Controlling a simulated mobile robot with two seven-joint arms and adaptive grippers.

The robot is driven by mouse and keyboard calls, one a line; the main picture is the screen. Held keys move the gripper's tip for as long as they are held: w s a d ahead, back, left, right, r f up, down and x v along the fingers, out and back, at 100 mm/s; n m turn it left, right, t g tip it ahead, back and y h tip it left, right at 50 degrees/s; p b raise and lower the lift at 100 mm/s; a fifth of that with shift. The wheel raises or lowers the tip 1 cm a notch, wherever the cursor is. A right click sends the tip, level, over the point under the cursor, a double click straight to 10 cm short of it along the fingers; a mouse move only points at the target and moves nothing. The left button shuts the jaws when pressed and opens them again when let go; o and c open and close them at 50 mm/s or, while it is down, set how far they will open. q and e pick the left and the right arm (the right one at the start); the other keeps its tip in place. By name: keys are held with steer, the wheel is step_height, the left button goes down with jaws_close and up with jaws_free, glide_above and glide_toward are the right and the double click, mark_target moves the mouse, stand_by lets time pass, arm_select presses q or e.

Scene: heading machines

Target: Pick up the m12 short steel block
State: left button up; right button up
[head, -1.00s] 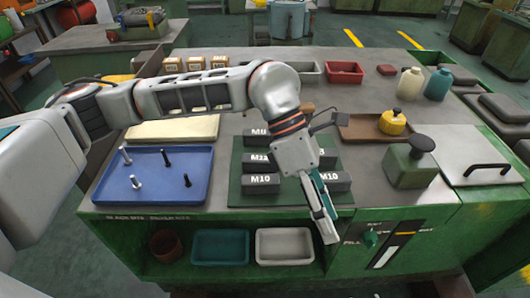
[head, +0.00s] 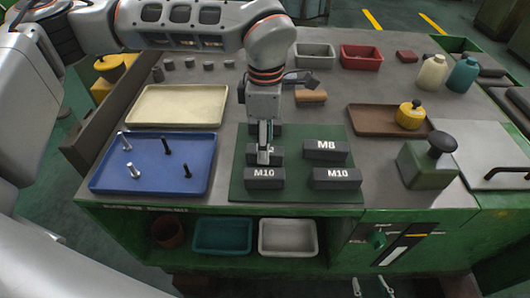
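The block appears to rest on the mat. The tips of my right gripper (head: 373,287) show at the bottom edge, apart and empty, in front of the bench.
M10 blocks stand in front (head: 264,179) and front right (head: 336,179); an M8 block (head: 326,150) is to the right. A blue tray (head: 150,183) with bolts lies left. A green container (head: 424,166) with a dark knob stands right.

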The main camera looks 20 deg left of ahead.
arm_select(q)
steer(key=shift+f, duration=1.35)
jaws_close()
steer(key=shift+r, duration=0.1)
